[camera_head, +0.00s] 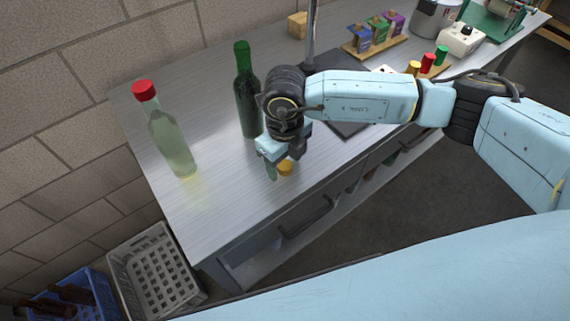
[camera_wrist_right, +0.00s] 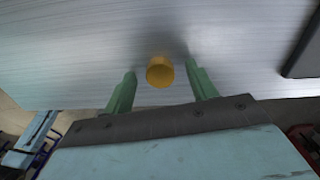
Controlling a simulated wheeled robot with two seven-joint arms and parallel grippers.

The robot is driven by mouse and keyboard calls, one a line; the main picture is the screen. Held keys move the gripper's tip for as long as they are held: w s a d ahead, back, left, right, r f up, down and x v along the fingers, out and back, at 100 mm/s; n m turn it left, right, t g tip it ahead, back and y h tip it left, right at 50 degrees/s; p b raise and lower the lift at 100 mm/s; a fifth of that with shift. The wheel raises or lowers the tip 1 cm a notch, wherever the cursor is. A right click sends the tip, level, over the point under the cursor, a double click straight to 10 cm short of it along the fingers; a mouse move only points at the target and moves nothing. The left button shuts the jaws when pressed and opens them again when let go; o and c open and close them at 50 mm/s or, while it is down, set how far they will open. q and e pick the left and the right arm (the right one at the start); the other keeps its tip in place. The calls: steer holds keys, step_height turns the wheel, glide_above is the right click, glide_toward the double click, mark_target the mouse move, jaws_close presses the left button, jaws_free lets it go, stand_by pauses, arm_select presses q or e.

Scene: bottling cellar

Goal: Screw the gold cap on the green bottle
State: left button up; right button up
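The gold cap (camera_head: 286,168) lies on the steel table near its front edge. It also shows in the right wrist view (camera_wrist_right: 160,72), between and just beyond my fingertips, with a gap on each side. My right gripper (camera_head: 272,170) is open and empty, pointing down over the cap; its green fingers also show in the right wrist view (camera_wrist_right: 160,80). The green bottle (camera_head: 245,90) stands upright behind my right wrist, which covers part of its right side. Its dark neck shows no gold cap. My left gripper is not in view.
A clear bottle with a red cap (camera_head: 165,130) stands at the table's left. A dark mat (camera_head: 350,128) lies behind my right arm. A board with gold, red and green caps (camera_head: 430,68) is further right. Crates (camera_head: 155,270) stand on the floor. The table's front left is clear.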

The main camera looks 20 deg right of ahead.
mark_target(285, 165)
steer(key=c, duration=1)
step_height(285, 165, up, 10)
steer(key=shift+r, duration=0.1)
